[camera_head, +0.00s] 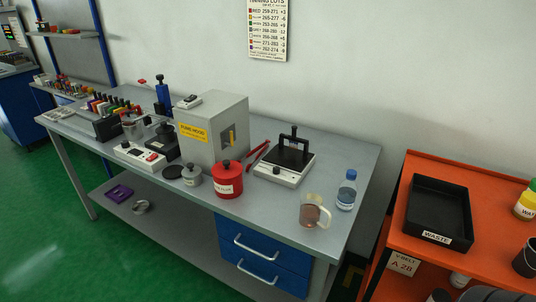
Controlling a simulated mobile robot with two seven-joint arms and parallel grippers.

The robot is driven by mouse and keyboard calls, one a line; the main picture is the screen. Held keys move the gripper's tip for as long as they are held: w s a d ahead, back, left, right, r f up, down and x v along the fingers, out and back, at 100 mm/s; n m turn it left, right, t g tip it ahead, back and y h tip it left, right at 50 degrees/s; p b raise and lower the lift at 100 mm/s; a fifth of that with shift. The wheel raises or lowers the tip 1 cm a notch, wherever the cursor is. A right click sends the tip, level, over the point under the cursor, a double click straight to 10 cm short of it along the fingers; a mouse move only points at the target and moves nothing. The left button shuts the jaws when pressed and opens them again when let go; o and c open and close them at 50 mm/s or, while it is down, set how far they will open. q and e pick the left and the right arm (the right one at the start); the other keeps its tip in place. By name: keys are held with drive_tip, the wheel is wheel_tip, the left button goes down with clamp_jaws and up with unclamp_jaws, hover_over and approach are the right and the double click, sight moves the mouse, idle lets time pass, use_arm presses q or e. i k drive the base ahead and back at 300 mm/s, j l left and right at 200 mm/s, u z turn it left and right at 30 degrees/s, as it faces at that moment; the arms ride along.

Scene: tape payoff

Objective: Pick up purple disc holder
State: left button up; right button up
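A purple holder (118,194) with a dark opening or recess lies on the grey lower shelf (180,225), under the left part of the workbench. A silver ring-shaped part (141,207) lies to its right on the same shelf. The details of the purple holder are too small to make out. Neither of my grippers is in the head view.
The grey bench top (260,208) overhangs the shelf and carries a fume hood box (212,130), a red canister (228,180), a scale (285,168), a beaker (314,212) and a bottle (346,190). Blue drawers (262,258) close off the right. Green floor (60,255) is clear.

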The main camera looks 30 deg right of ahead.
sight(96, 99)
drive_tip(key=i+j+u, duration=0.35)
drive_tip(key=i, duration=0.2)
drive_tip(key=i+u, duration=0.35)
drive_tip(key=i, duration=0.15)
drive_tip(key=i+j+u, duration=0.15)
drive_tip(key=i, duration=1.25)
drive_tip(key=i+z, duration=0.45)
drive_tip(key=i+j+z, duration=0.65)
drive_tip(key=z, duration=0.3)
drive_tip(key=i+j+z, duration=0.3)
drive_tip(key=z, duration=0.15)
drive_tip(key=i+j+z, duration=0.2)
drive_tip(key=j+z, duration=0.3)
drive_tip(key=i+j+z, duration=0.1)
drive_tip(key=j+z, duration=0.2)
drive_tip(key=z, duration=0.15)
